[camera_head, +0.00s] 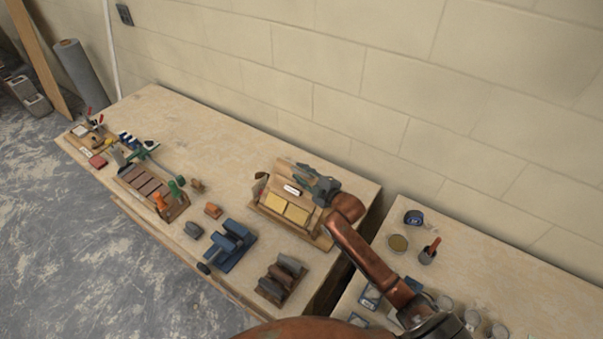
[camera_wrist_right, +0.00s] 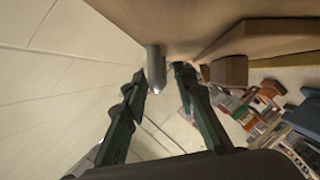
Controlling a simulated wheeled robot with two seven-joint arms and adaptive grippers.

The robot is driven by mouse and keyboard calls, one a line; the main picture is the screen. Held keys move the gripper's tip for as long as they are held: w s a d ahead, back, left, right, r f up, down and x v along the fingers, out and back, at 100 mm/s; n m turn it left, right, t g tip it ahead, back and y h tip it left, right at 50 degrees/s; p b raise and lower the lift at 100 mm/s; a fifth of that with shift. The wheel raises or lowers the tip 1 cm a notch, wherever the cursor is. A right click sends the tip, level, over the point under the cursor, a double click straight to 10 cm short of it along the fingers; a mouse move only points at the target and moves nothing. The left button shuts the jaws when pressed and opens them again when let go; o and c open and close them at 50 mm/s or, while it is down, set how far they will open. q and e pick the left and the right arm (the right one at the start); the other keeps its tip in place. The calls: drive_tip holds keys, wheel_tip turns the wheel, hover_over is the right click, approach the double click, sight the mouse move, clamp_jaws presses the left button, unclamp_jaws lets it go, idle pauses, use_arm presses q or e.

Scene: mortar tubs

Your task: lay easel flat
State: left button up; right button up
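The easel (camera_head: 285,187) is a wooden board with a white label and yellow panels on its front. It stands tilted on a wooden base near the back right of the left bench. My right gripper (camera_head: 318,186) is at the easel's upper right edge, behind or beside the board. In the right wrist view, its two dark green fingers (camera_wrist_right: 158,82) are apart, one on each side of a grey metal peg (camera_wrist_right: 156,70). Gaps show between peg and fingers. Wooden boards fill the top of that view. My left gripper is not in view.
A blue clamp-like block (camera_head: 232,245) and a rack of grey-brown blocks (camera_head: 282,279) stand in front of the easel. A divided wooden tray (camera_head: 150,190) is further left. A block wall (camera_head: 400,110) runs close behind. A second bench (camera_head: 480,250) holds tubs.

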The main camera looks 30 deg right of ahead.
clamp_jaws()
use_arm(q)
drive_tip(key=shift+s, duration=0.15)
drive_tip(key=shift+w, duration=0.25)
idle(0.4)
